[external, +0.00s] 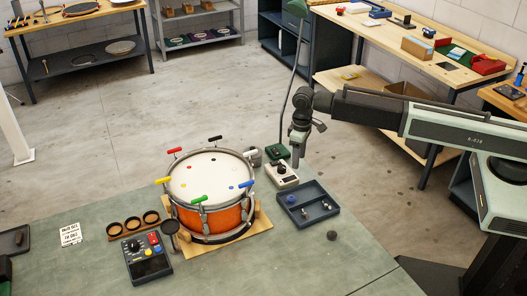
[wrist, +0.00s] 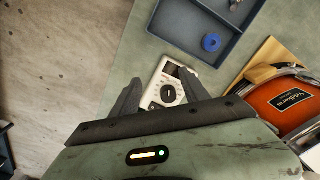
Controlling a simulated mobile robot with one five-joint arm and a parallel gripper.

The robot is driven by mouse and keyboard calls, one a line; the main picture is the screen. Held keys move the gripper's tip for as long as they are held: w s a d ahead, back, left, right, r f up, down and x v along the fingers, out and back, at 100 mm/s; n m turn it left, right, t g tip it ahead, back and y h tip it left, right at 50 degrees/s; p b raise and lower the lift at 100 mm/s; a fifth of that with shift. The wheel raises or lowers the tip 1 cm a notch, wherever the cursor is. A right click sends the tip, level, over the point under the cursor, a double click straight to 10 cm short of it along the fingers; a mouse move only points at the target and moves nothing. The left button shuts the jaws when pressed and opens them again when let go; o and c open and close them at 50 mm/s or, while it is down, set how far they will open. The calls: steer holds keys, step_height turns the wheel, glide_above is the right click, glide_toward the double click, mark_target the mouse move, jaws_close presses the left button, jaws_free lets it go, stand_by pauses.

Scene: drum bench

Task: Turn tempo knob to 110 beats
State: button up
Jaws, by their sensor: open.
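A small white box (external: 282,174) with a dark round knob stands on the green bench, right of the drum. The beat figure is too small to read. My gripper (external: 298,158) points down above and slightly right of the box in the external view. In the wrist view my gripper (wrist: 158,84) is open, one finger on each side of the knob, with nothing held. I cannot tell the height left between fingertips and knob.
An orange drum (external: 222,219) with coloured clips stands close on the left. A grey-blue tray (external: 322,212) with small parts lies close in front. A dark control box (external: 146,262) and a card (external: 70,235) lie farther left.

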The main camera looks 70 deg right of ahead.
step_height(320, 180, up, 3)
steer(key=p, duration=0.1)
glide_above(281, 167)
steer(key=shift+d+f, duration=0.2)
steer(key=shift+d, duration=0.15)
steer(key=f+b, duration=0.8)
steer(key=shift+a+f, duration=0.1)
steer(key=shift+a, duration=0.15)
